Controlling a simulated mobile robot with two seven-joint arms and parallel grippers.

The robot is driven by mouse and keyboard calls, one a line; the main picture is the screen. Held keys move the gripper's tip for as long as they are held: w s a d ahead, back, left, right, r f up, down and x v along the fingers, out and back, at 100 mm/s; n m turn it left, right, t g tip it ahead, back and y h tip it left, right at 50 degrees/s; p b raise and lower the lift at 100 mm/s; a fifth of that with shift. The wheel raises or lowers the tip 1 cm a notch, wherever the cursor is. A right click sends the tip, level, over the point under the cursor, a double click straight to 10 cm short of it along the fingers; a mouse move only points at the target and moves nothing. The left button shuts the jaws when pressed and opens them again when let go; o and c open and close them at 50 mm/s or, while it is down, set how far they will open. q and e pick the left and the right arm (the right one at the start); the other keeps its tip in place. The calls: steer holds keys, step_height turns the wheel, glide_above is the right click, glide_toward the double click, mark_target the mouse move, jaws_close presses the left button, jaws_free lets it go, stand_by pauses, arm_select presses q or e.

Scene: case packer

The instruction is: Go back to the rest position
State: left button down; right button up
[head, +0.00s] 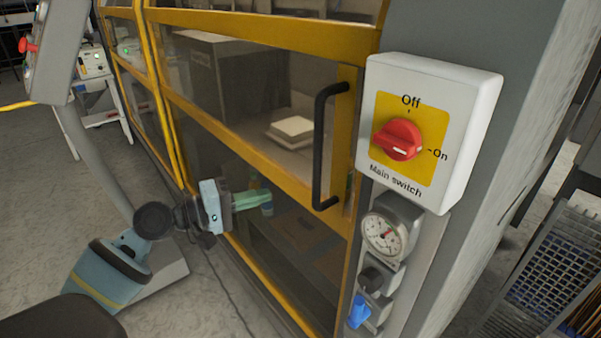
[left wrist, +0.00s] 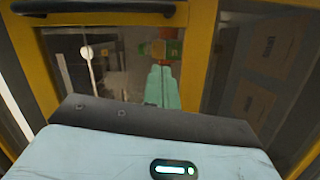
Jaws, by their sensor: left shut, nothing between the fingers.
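My left gripper (head: 265,197) comes in from the left in the head view, in front of the lower part of the yellow-framed glass door. Its green fingers are closed together and hold nothing. In the left wrist view the shut fingers (left wrist: 160,85) point toward the dark glass pane. I cannot tell how close the fingertips are to the glass. My right gripper is in neither view.
The main switch (head: 397,139) has a red knob turned toward On. A black door handle (head: 322,150) stands out between it and my left gripper. A gauge (head: 387,230) and a blue valve (head: 359,312) sit below the switch. Grey floor (head: 50,190) is open at the left.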

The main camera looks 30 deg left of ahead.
arm_select(q)
steer(key=shift+f, duration=0.1)
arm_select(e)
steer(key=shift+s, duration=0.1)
